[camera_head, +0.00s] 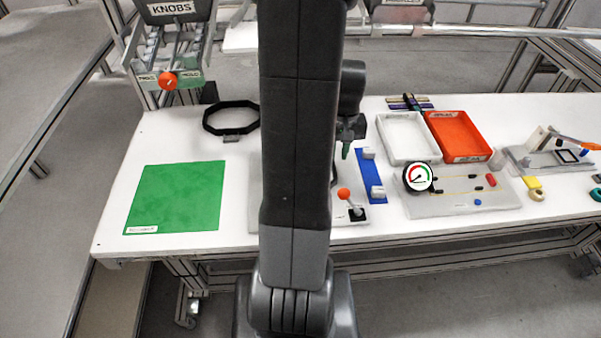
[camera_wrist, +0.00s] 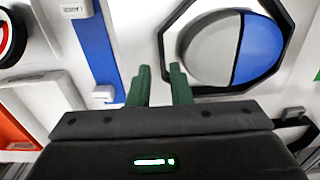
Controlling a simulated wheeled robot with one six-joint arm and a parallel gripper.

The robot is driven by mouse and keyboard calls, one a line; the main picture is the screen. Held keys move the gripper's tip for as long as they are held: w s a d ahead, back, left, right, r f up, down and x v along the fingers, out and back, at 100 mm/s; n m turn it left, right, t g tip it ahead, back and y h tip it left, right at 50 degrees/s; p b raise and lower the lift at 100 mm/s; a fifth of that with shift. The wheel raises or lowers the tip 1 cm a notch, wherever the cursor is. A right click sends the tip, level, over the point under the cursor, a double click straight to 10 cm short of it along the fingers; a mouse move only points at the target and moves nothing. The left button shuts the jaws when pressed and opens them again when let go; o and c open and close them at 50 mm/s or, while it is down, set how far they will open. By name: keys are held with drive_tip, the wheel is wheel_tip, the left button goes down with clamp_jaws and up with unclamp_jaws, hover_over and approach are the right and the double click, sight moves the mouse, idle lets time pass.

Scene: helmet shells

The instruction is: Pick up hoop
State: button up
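A black octagonal hoop (camera_head: 206,118) lies empty at the table's back left in the head view, with a small grey tab at its front. In the wrist view, a black octagonal frame (camera_wrist: 280,66) surrounds a half-grey, half-blue round piece (camera_wrist: 215,50); my arm mostly hides that spot in the head view. A dark edge (camera_wrist: 304,137) at the wrist view's lower right may be the empty hoop. My gripper (camera_wrist: 160,68) has two green fingers apart with nothing between them. It also shows in the head view (camera_head: 345,152), right of the hoop, above the table.
A green mat (camera_head: 176,197) lies at the front left. A blue strip (camera_head: 371,176) and a red-knobbed lever (camera_head: 344,194) lie near my arm. White (camera_head: 405,157) and red (camera_head: 463,157) trays and a gauge (camera_head: 418,177) stand to the right. A knob rack (camera_head: 172,45) rises at back left.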

drive_tip(key=shift+a+f, duration=0.15)
drive_tip(key=shift+f, duration=2.7)
clamp_jaws()
